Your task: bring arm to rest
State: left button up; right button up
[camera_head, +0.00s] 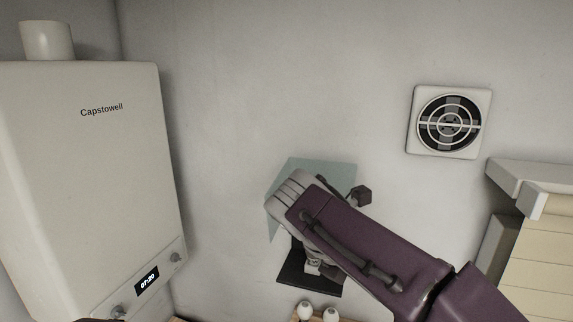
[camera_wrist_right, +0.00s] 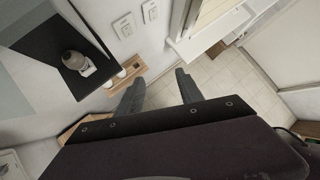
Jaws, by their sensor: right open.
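My right arm (camera_head: 375,245), purple and grey, comes in from the lower right in the head view and reaches up in front of the wall. Its fingers cannot be made out there. In the right wrist view my right gripper (camera_wrist_right: 158,88) shows two dark fingers spread apart with nothing between them; pale tiled floor lies far below. My left gripper is not in view.
A white Capstowell boiler (camera_head: 85,180) hangs at the left. A dark panel (camera_wrist_right: 55,45) carrying a small grey-and-white object (camera_wrist_right: 77,63) is close to my right arm. A vent fan (camera_head: 449,122) and cream slatted unit (camera_head: 545,265) are at the right.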

jog(key=s+d+f+m+g+y+b, duration=0.1)
jog(key=s+d+f+m+g+b, duration=0.2)
jog(key=f, duration=0.8)
jog(key=s+d+f+m+y+b, duration=0.1)
jog(key=d+f+m+b, duration=0.25)
jog(key=f, duration=0.65)
jog(key=s+d+f+m+g+y+b, duration=0.1)
jog(key=s+d+f+m+g+b, duration=0.2)
jog(key=f, duration=0.8)
pick_arm(q)
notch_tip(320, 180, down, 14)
jog(key=b, duration=0.2)
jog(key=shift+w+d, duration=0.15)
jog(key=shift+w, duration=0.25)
pick_arm(e)
jog(key=s+a+f+m+t+y, duration=0.1)
jog(key=a+f+m, duration=0.1)
jog(key=f+m, duration=0.3)
jog(key=s+a+f+m+t+y, duration=0.1)
jog(key=f+m, duration=0.5)
jog(key=m, duration=0.7)
jog(key=shift+a+f+t+y, duration=0.15)
jog(key=shift+a+t+y, duration=0.35)
jog(key=shift+a+y, duration=0.45)
